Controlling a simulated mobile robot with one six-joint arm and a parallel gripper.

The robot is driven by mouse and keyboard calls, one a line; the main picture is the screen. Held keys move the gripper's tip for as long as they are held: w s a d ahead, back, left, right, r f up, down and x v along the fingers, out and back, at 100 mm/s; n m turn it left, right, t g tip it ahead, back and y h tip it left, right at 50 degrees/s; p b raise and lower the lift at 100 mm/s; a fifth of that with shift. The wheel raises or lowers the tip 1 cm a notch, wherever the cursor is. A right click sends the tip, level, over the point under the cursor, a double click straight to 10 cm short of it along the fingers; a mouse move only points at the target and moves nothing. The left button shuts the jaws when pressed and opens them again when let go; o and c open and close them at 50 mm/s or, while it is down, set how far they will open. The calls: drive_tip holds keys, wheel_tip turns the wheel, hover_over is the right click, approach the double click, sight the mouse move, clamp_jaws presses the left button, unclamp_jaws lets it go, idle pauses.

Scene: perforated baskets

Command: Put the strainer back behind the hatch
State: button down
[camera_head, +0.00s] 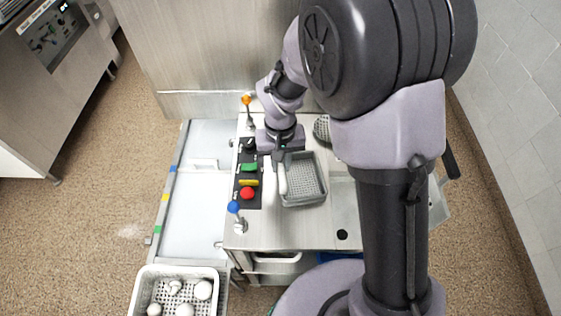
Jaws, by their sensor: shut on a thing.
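A grey rectangular perforated basket (313,191), which looks like the strainer, is over the steel worktop, right of the control strip. My gripper (279,160) points down at its back left corner and is shut on it; the fingertips are partly hidden. Whether the basket touches the worktop or hangs just above it, I cannot tell. A pale bar (282,179) runs along its left side. A pale panel with a handle (199,190) lies left of the worktop; I cannot tell whether it is the hatch.
A rounded perforated piece (322,128) sits behind the basket, partly hidden by my arm. Black, green, yellow and red controls (249,181) and blue (234,207) and orange (246,100) knobs stand at left. A white basket (147,285) holds several pale items.

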drive_tip(key=shift+f, duration=0.2)
drive_tip(key=c, duration=1.2)
unclamp_jaws()
drive_tip(key=shift+c, duration=0.2)
wheel_tip(320, 180, up, 18)
drive_tip(key=p, duration=0.6)
drive_tip(key=shift+f+p, duration=0.2)
drive_tip(key=shift+p, duration=0.1)
drive_tip(key=s+d+r+m+t+y+b, duration=0.1)
drive_tip(key=s+d+r+m+t+b, duration=0.1)
drive_tip(key=s, duration=0.6)
drive_tip(key=s+d+r+m+t+y+b, duration=0.1)
drive_tip(key=s+d+r+m+t+b, duration=0.1)
drive_tip(key=s+d, duration=0.5)
wheel_tip(320, 180, up, 4)
drive_tip(key=shift+s+f+m+t+b, duration=0.15)
drive_tip(key=shift+s+m+t+b, duration=0.2)
drive_tip(key=shift+s+m+t, duration=0.6)
